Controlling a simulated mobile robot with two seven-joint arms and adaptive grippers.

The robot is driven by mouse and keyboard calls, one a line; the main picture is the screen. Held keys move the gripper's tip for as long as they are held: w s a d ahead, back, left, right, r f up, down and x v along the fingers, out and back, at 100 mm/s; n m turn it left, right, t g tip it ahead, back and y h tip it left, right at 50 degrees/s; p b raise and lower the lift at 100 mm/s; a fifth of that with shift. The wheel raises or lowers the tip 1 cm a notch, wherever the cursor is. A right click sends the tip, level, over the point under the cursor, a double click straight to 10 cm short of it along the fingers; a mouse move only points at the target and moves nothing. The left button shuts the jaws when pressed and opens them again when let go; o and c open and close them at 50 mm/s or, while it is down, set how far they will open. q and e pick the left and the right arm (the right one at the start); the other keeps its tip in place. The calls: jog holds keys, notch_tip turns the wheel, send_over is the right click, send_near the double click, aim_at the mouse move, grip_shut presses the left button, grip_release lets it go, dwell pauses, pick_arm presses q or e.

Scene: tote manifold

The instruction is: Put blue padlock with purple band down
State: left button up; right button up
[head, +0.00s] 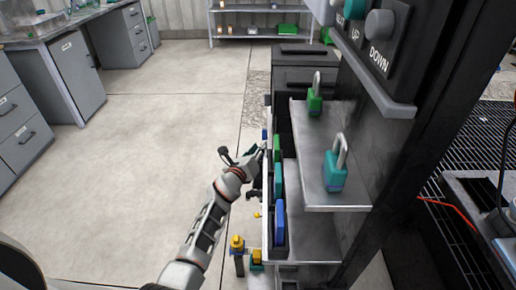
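My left gripper (254,156) is at the left side of the metal shelf unit, close to a row of coloured pieces. Its fingertips are small and partly hidden, so I cannot tell whether it is open, shut or holding anything. I cannot make out a padlock with a purple band. A small blue piece (264,135) shows just beyond the gripper, too small to identify. A teal padlock (334,172) and a green padlock (315,102) stand upright on the metal shelf (318,196), shackles up. My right gripper is not in view.
Green, teal and blue upright pieces (280,222) line the unit's left side. Yellow-topped items (237,243) stand low at its near left corner. A control panel with a DOWN button (380,24) overhangs the shelf. The floor (150,150) to the left is clear.

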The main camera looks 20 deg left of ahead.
pick_arm(q)
jog(key=shift+r, duration=0.1)
jog(key=shift+s+r, duration=0.15)
jog(key=s+a+n+t+p, duration=0.15)
jog(key=s+n+p, duration=0.45)
jog(key=s, duration=1.3)
jog(key=s+d+f+n+g, duration=0.1)
jog(key=s+f+n+g, duration=0.1)
jog(key=s+f+n, duration=0.2)
jog(key=s+d+f+n+g+b, duration=0.1)
jog(key=s+f+n, duration=0.4)
jog(key=s+n, duration=0.5)
jog(key=s+d+f+n+g+h+b, duration=0.1)
jog(key=s+f+n+g, duration=0.3)
jog(key=s, duration=0.6)
jog(key=d+n, duration=0.1)
jog(key=n, duration=0.1)
jog(key=shift+s+f+n, duration=0.15)
jog(key=shift+s+n, duration=0.1)
jog(key=shift+n, duration=0.15)
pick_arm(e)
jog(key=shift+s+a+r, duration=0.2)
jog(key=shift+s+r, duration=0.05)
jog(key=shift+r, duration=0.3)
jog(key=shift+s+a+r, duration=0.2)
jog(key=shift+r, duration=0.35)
